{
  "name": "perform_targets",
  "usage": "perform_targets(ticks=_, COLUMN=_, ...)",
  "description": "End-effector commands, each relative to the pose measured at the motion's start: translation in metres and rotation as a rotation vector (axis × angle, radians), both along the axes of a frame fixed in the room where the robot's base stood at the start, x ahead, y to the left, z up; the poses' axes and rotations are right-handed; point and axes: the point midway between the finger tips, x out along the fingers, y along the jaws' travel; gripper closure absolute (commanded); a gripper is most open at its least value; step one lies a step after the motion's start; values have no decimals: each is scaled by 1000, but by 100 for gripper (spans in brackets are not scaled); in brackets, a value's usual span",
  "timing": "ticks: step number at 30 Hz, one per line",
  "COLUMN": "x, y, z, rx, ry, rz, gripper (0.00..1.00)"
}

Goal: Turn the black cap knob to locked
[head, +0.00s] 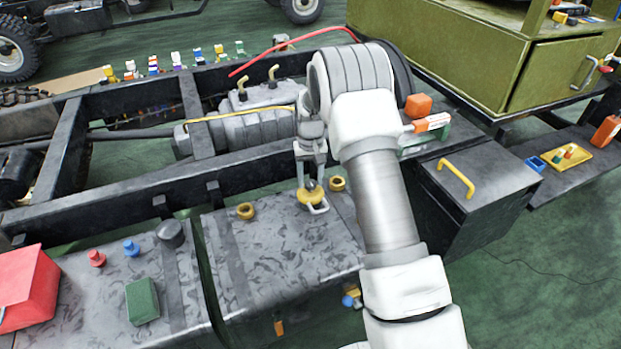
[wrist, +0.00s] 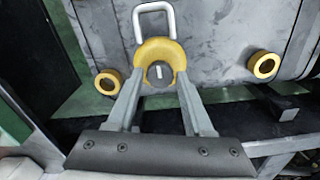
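The black cap knob (wrist: 160,77) is a small dark round knob with a pale mark, set in a yellow collar (wrist: 158,50) with a white wire loop (wrist: 153,12) beyond it. In the head view the yellow collar (head: 311,203) sits on top of the dark tank, with the loop towards the front. My gripper (head: 312,176) points down over the knob. In the wrist view my gripper (wrist: 160,82) has its fingers apart, one on each side of the knob. Contact with the knob cannot be made out. In the head view the fingers partly hide the knob.
Two smaller yellow rings, one left (head: 245,211) and one right (head: 338,184), flank the collar on the tank (head: 280,250). The chassis rail (head: 120,198) runs close behind. A black box with a yellow handle (head: 456,179) stands to the right.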

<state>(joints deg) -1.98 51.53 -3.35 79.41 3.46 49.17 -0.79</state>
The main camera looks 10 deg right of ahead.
Motion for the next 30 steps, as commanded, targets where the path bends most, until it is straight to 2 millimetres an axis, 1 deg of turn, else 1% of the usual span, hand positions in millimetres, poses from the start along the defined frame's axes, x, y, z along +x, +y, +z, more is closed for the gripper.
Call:
perform_targets(ticks=1, x=0, y=0, z=0, rx=0, ry=0, rz=0, gripper=59)
perform_targets(ticks=5, x=0, y=0, z=0, rx=0, ry=0, rz=0, gripper=82)
perform_targets(ticks=6, x=0, y=0, z=0, rx=0, ry=0, rz=0, gripper=90)
perform_targets(ticks=8, x=0, y=0, z=0, rx=0, ry=0, rz=0, gripper=100)
perform_targets(ticks=14, x=0, y=0, z=0, rx=0, ry=0, rz=-3, gripper=100)
perform_targets(ticks=20, x=0, y=0, z=1, rx=0, ry=0, rz=-45, gripper=100)
perform_targets(ticks=26, x=0, y=0, z=1, rx=-1, ry=0, rz=-160, gripper=100)
perform_targets(ticks=30, x=0, y=0, z=2, rx=0, ry=-1, rz=-279, gripper=100)
